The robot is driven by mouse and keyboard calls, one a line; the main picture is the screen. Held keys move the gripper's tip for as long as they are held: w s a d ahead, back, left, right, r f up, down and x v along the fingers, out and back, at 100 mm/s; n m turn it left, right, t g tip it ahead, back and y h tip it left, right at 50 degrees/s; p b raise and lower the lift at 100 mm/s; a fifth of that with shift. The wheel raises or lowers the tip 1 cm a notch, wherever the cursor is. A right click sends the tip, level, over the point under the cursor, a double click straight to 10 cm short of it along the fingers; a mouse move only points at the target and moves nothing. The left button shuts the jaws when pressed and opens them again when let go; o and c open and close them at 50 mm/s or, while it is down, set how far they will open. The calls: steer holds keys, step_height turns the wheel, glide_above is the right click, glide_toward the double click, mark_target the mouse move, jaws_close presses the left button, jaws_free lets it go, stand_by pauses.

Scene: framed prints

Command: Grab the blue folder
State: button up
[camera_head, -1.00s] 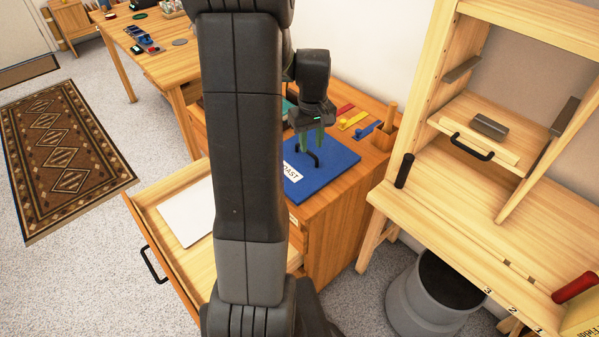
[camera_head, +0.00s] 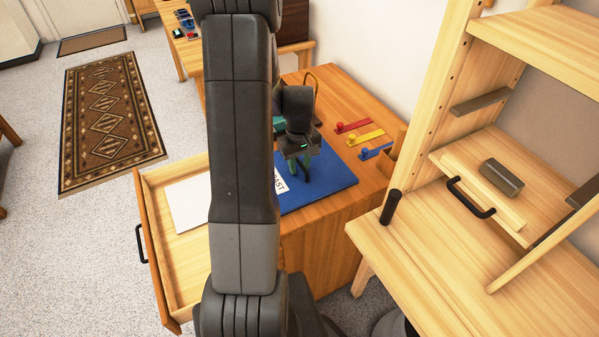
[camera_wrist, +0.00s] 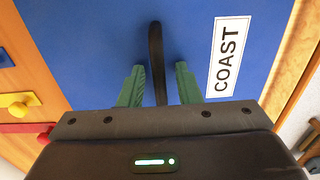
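The blue folder (camera_head: 335,180) lies flat on top of the wooden cabinet, with a white label reading COAST. It fills most of the wrist view (camera_wrist: 90,50). Its black handle (camera_wrist: 155,40) stands up from the folder. My gripper (camera_head: 299,168) is above the folder, pointing down. In the wrist view its two green fingers (camera_wrist: 160,70) are apart, one on each side of the handle, with gaps on both sides. I cannot tell how far down they reach. My arm hides part of the folder's left side in the head view.
The cabinet's drawer (camera_head: 185,255) is pulled out, with a white sheet (camera_head: 187,205) in it. Red, yellow (camera_head: 366,137) and blue pieces with knobs lie behind the folder. A wooden desk with shelves (camera_head: 430,270) stands close on the right. Carpet at left is mostly open.

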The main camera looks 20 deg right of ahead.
jaws_close()
steer(key=shift+r, duration=0.1)
